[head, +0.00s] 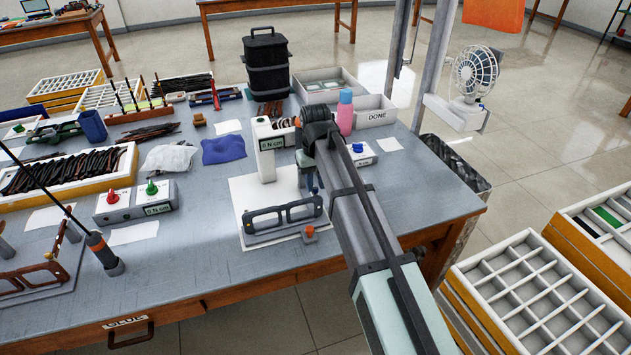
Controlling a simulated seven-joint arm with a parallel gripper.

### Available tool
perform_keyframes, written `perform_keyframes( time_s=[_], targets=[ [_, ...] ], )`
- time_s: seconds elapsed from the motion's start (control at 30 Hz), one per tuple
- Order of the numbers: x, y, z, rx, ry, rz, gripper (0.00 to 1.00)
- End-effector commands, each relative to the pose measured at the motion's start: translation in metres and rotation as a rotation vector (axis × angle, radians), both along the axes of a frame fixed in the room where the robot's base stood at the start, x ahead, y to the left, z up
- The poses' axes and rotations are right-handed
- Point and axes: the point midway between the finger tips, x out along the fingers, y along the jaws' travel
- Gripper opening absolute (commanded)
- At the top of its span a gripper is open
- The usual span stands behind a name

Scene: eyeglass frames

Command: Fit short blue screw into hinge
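A dark blue-grey eyeglass frame (284,216) stands upright in a grey holder (280,234) on a white sheet. Its hinges are too small to make out. No short blue screw can be told apart in the head view. My arm reaches in from the lower right, and its dark wrist is above and behind the frame. My gripper (309,180) hangs down just behind the right lens, partly hidden by the arm and the frame. I cannot tell whether its fingers are open or hold anything. A small orange-topped part (309,233) stands right of the holder.
Button boxes (137,200) and a brown frame (32,270) are left. The front table area is mostly clear.

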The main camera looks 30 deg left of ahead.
Motion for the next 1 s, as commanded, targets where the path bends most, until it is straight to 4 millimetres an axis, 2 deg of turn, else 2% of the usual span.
perform_keyframes(
  time_s=[0.03, 0.2, 0.57, 1.0],
  targets=[
    [0.000, 0.000, 0.000, 0.000, 0.000, 0.000, 0.33],
    [0.000, 0.000, 0.000, 0.000, 0.000, 0.000, 0.46],
    [0.000, 0.000, 0.003, 0.000, 0.000, 0.000, 0.46],
    [0.000, 0.000, 0.023, 0.000, 0.000, 0.000, 0.46]
  ],
)
